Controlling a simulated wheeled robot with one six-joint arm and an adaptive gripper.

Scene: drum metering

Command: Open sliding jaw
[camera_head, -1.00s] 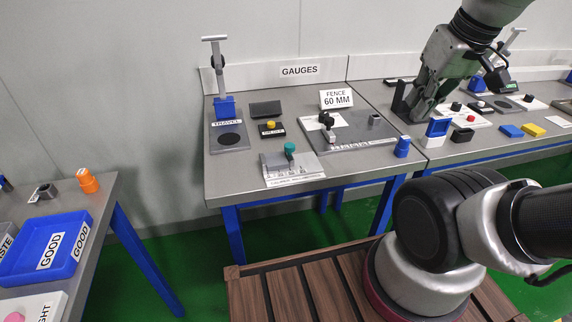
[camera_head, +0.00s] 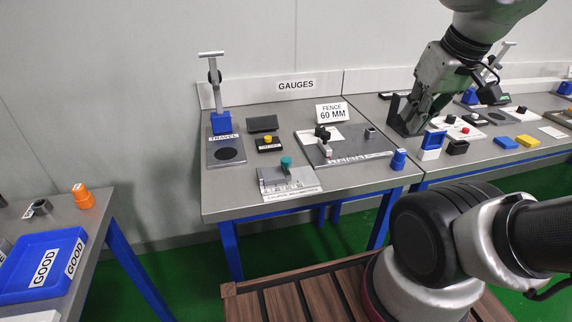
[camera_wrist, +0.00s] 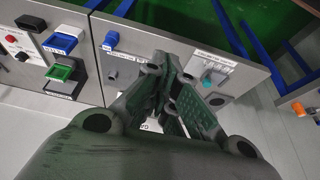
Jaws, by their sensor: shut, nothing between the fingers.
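The caliper gauge (camera_head: 305,181) is a pale grey plate with a scale, at the front left of the gauges table. Its sliding jaw, a grey block with a teal knob (camera_head: 286,162), stands upright on the plate. The teal knob also shows in the wrist view (camera_wrist: 207,77), just right of my fingers, which hide part of the plate. Whether the jaw touches the fixed jaw is too small to tell. My gripper (camera_head: 408,122) is shut and empty, pointing down over the join of the two tables, well right of the caliper and apart from it.
A grey gauge plate (camera_head: 350,157) with black and grey blocks, the fence sign (camera_head: 332,113) and a blue knob (camera_head: 398,159) lie between caliper and gripper. A tall travel gauge (camera_head: 221,122) stands at the back left.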

